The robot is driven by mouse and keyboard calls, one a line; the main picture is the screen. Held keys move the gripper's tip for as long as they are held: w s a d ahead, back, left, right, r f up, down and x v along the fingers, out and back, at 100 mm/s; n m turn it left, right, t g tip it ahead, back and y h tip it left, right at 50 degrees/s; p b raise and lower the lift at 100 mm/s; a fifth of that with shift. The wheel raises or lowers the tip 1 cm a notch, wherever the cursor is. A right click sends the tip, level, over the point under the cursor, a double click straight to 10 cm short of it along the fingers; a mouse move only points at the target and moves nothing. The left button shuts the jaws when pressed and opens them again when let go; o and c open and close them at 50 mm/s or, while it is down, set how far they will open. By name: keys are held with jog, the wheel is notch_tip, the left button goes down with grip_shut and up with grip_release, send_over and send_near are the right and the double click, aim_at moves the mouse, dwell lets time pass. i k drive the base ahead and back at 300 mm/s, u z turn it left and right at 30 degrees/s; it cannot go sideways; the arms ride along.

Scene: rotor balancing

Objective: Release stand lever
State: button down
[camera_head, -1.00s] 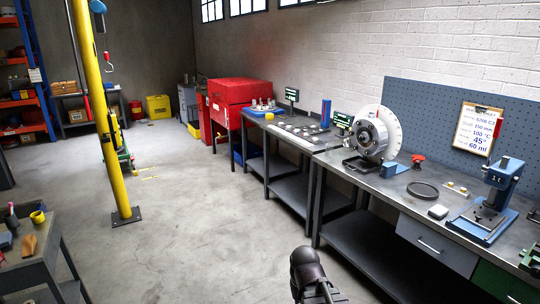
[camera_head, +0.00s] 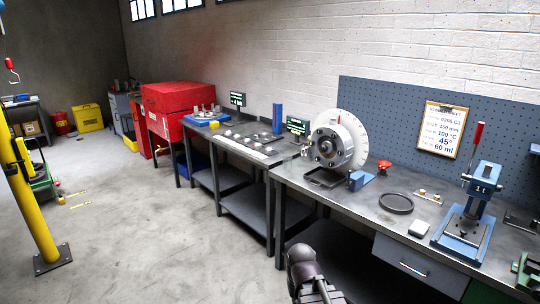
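The rotor (camera_head: 329,147), a grey metal drum with a pale graduated disc (camera_head: 357,131) behind it, sits upright on the long bench. A dark base (camera_head: 322,178) and a small blue block (camera_head: 357,181) are at its foot. A red knob-like piece (camera_head: 384,165) stands just right of the rotor; I cannot tell whether it is the stand lever. A blue press (camera_head: 480,190) marked "1 t" has an upright red-gripped handle (camera_head: 477,133). A dark part of my arm shows at the bottom centre, clear of the bench. My gripper's fingertips are not in view.
The bench (camera_head: 352,205) runs along the wall with a drawer (camera_head: 415,258) below. A black ring (camera_head: 397,203) and a white block (camera_head: 419,228) lie on it. A red cabinet (camera_head: 178,103) stands further back. A yellow post (camera_head: 29,215) is at left; the floor between is clear.

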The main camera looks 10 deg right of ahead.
aim_at(349, 183)
jog(key=z, duration=0.5)
jog(key=i, duration=0.7)
jog(key=z, duration=0.65)
jog(key=i, duration=0.75)
jog(key=z, duration=0.05)
